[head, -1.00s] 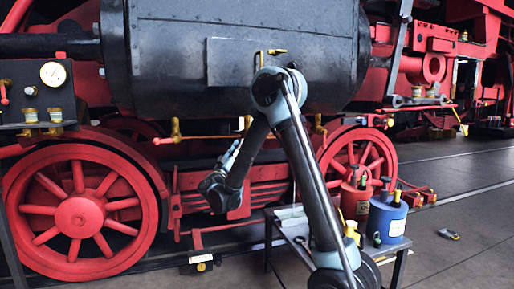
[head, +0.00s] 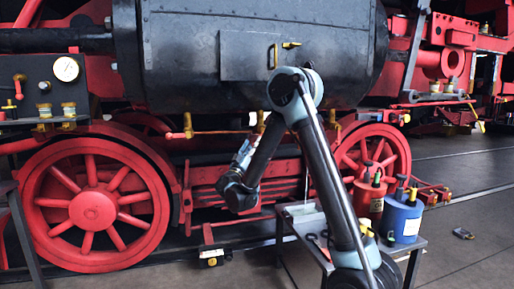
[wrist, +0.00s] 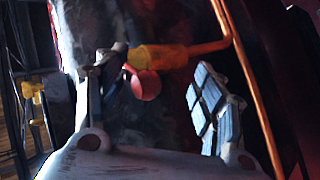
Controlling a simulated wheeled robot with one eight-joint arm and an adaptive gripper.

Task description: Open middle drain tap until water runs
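The middle drain tap (head: 260,122) is a brass fitting under the black cylinder, partly hidden behind my arm in the head view. In the wrist view it is a brass body (wrist: 165,57) with a rounded red handle end (wrist: 146,84) and a copper pipe running off to the right. My gripper (head: 246,148) points up just below this tap. In the wrist view my gripper (wrist: 155,100) is open, with one finger on each side of the red handle end. I cannot tell whether either finger touches it. I cannot make out water at the tap.
Another brass tap with a red handle (head: 188,126) is to the left, and a further tap (head: 333,118) to the right. A low metal table (head: 415,243) holds a red can (head: 370,198) and a blue can (head: 400,218). Red spoked wheels (head: 92,210) flank the space.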

